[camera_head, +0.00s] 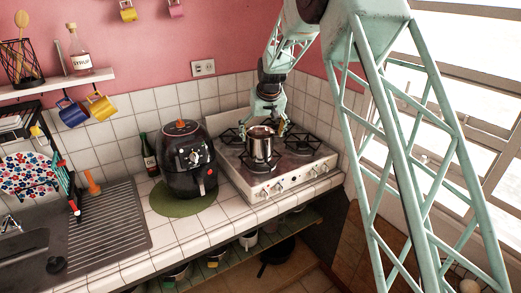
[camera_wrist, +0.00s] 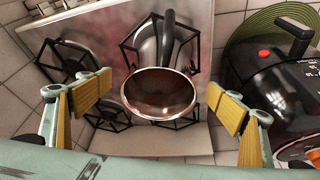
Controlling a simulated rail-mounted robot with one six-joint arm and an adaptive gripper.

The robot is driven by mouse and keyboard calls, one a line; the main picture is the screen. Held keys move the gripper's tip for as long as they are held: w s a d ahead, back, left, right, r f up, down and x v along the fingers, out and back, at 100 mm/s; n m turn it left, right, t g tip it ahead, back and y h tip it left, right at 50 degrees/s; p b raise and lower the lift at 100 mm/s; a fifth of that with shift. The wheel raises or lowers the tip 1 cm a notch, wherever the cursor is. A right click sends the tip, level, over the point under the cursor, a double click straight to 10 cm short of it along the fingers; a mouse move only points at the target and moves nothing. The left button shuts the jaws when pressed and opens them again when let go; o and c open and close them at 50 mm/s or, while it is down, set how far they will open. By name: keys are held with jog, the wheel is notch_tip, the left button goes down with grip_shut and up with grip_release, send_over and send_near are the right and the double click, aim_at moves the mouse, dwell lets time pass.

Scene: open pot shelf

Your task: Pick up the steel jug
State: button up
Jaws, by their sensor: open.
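The steel jug (camera_head: 259,147) stands upright on the stove (camera_head: 282,168), near its middle. In the wrist view the jug (camera_wrist: 160,95) shows from above, with a round shiny rim, a brownish inside and a dark handle pointing to the top of the picture. My gripper (camera_head: 266,122) is just above and behind the jug in the head view. In the wrist view my gripper (camera_wrist: 158,98) is open, with one yellow-padded finger on each side of the jug's rim. Gaps show between the fingers and the rim. The jug's lower body is hidden in the wrist view.
A black air fryer (camera_head: 187,160) stands left of the stove on a green mat (camera_head: 160,203). A dark bottle (camera_head: 149,155) is behind it. Black burner grates surround the jug. The tiled wall (camera_head: 215,95) is close behind. A sink drainer (camera_head: 105,225) lies farther left.

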jog(key=shift+x, duration=1.55)
jog(key=shift+f, duration=0.15)
jog(key=shift+p+x, duration=0.45)
jog(key=shift+x, duration=1.95)
jog(key=shift+s, duration=0.15)
jog(key=c, duration=1.3)
jog(key=shift+a, duration=0.1)
jog(key=shift+c, duration=0.9)
